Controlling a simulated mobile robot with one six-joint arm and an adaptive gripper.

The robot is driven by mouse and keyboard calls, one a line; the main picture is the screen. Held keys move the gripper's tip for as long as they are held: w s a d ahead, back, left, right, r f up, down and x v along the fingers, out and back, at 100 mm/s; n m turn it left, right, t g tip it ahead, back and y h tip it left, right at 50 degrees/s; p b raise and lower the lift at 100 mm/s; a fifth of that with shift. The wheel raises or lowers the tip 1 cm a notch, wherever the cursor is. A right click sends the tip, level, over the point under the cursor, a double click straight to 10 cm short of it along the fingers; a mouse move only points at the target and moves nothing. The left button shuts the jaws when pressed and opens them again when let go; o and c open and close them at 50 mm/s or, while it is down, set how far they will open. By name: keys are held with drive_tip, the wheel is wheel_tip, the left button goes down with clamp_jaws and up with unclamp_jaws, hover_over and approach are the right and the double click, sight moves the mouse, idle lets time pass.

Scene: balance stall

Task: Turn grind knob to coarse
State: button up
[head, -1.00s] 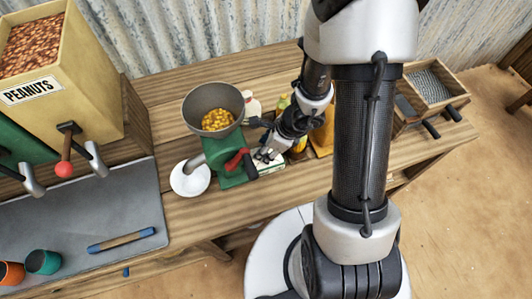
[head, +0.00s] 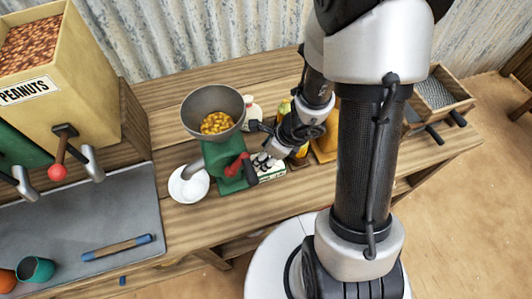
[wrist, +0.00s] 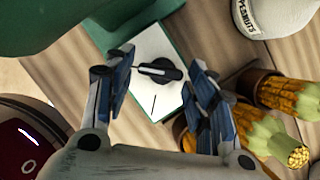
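The grinder (head: 222,166) is green, with a grey hopper (head: 200,107) of yellow corn and a red-and-black crank. In the wrist view, the grind knob (wrist: 160,69) is a black dial with a pale pointer line on a white plate (wrist: 152,105). The plate has a thin dark tick below the knob; I can read no coarse or fine lettering. My gripper (wrist: 165,84) is open, with one blue-padded finger to each side of the knob and gaps visible between. In the head view my gripper (head: 265,161) is at the grinder's right side and hides the knob.
Corn cobs (wrist: 265,125) stand close to the right finger, and a white peanut container (wrist: 277,14) is above them. The crank handle (head: 247,168) is close to my gripper. A white bowl (head: 189,185) sits left of the grinder. Bench front is clear.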

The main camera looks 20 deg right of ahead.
drive_tip(key=shift+o, duration=0.8)
drive_tip(key=shift+r, duration=0.1)
drive_tip(key=shift+d+r, duration=0.1)
drive_tip(key=shift+r, duration=0.15)
drive_tip(key=v, duration=1.1)
drive_tip(key=shift+r, duration=0.15)
drive_tip(key=s+a+r+n+h, duration=0.1)
drive_tip(key=s+r+n, duration=0.2)
drive_tip(key=n, duration=0.6)
drive_tip(key=s+a+r+n+h, duration=0.1)
drive_tip(key=s+r+n, duration=0.3)
drive_tip(key=r+n, duration=0.3)
drive_tip(key=s+a+r+n+t+h, duration=0.1)
drive_tip(key=s+r+n, duration=0.3)
drive_tip(key=n, duration=0.7)
wheel_tip(320, 180, up, 2)
drive_tip(key=shift+a, duration=0.2)
